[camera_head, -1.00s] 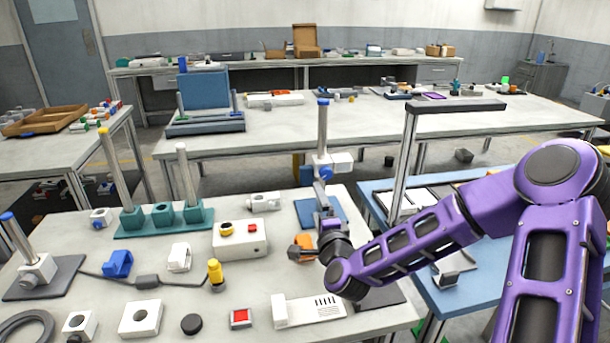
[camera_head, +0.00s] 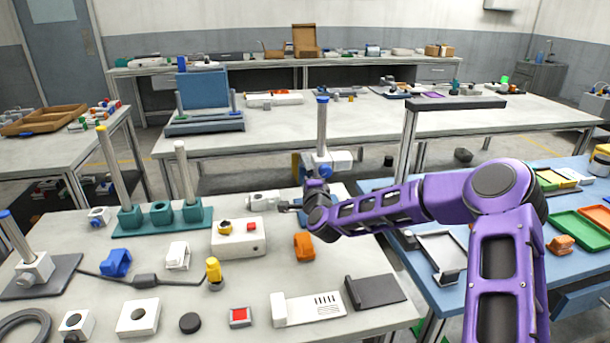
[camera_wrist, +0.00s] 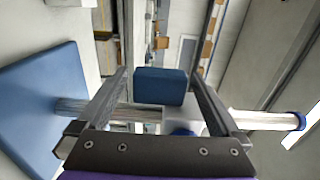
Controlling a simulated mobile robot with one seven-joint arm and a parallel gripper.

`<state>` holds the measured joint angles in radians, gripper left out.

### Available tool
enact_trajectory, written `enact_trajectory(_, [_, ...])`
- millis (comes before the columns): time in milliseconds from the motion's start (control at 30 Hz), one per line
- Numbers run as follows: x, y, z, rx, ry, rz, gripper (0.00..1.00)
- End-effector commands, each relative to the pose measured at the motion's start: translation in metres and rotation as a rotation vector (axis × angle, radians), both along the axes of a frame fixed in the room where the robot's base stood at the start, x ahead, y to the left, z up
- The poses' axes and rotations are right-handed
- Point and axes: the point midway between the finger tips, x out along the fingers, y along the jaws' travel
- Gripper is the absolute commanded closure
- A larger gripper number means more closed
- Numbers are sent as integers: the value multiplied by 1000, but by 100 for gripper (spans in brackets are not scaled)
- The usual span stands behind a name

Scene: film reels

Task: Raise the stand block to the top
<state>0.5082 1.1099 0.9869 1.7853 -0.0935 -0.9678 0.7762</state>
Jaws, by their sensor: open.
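A tall grey post (camera_head: 322,128) with a blue cap stands near the far edge of the front table. In the wrist view the post (camera_wrist: 265,120) lies sideways behind my open gripper (camera_wrist: 160,76), with a blue base plate (camera_wrist: 35,105) at left. A blue piece (camera_wrist: 160,86) shows between the two fingers; I cannot tell whether they touch it. The white block (camera_wrist: 197,122) is partly hidden by my gripper.
A second stand (camera_head: 38,270) with a white block is at the front left. A teal rack (camera_head: 162,216) with posts, a white button box (camera_head: 238,237) and an orange clip (camera_head: 304,247) lie left of or below my arm. A lamp-like grey post (camera_head: 408,150) rises to the right.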

Motion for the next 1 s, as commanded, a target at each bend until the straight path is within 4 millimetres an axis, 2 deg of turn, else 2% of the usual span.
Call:
enact_trajectory(167, [0, 0, 0, 0, 0, 0, 0])
enact_trajectory(200, [0, 0, 0, 0, 0, 0, 4])
enact_trajectory(733, [0, 0, 0, 0, -1, 0, 99])
enact_trajectory(1000, [0, 0, 5, 0, -2, 0, 100])
